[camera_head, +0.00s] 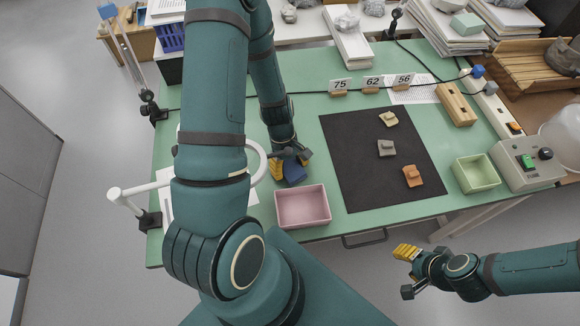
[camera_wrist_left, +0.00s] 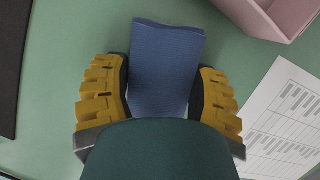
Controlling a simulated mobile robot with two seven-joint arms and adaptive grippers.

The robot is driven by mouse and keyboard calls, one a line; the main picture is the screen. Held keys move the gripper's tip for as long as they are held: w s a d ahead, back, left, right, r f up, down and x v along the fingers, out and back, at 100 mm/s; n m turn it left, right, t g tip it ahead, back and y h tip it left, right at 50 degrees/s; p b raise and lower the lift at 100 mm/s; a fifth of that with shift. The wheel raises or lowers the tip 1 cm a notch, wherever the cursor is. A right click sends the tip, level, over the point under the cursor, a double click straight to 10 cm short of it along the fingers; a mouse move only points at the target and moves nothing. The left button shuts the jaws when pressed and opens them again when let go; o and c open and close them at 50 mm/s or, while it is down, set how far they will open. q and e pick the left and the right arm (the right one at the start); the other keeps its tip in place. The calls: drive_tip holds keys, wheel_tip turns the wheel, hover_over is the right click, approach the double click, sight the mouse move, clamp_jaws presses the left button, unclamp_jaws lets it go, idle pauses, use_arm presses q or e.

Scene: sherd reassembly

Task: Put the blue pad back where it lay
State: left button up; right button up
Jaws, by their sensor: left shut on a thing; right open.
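The blue pad (camera_wrist_left: 166,60) is a flat, dark blue piece between the yellow fingers of my left gripper (camera_wrist_left: 160,95) in the left wrist view. My left gripper is shut on it, with a finger at each side. I cannot tell whether the pad touches the table. My right gripper (camera_head: 408,272) is open and empty, in front of the table's front edge at the lower right.
The pink tray (camera_head: 303,226) stands close beside the pad. A black mat (camera_head: 350,165) carries several sherds, with number cards 75, 62 and 56 behind it. A light green tray (camera_head: 476,174) stands right of the mat. A white lamp ring (camera_head: 262,165) and printed sheet (camera_wrist_left: 285,120) lie near my left gripper.

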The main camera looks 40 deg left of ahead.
use_arm(q)
drive_tip(key=shift+f, duration=0.15)
drive_tip(key=o, duration=1.2)
drive_tip(key=shift+o, duration=0.2)
drive_tip(key=shift+r, duration=0.3)
drive_tip(key=s+p+v, duration=0.1)
drive_tip(key=p+v, duration=0.3)
drive_tip(key=v, duration=0.8)
drive_tip(key=shift+w, duration=0.45)
drive_tip(key=shift+d+f, duration=0.1)
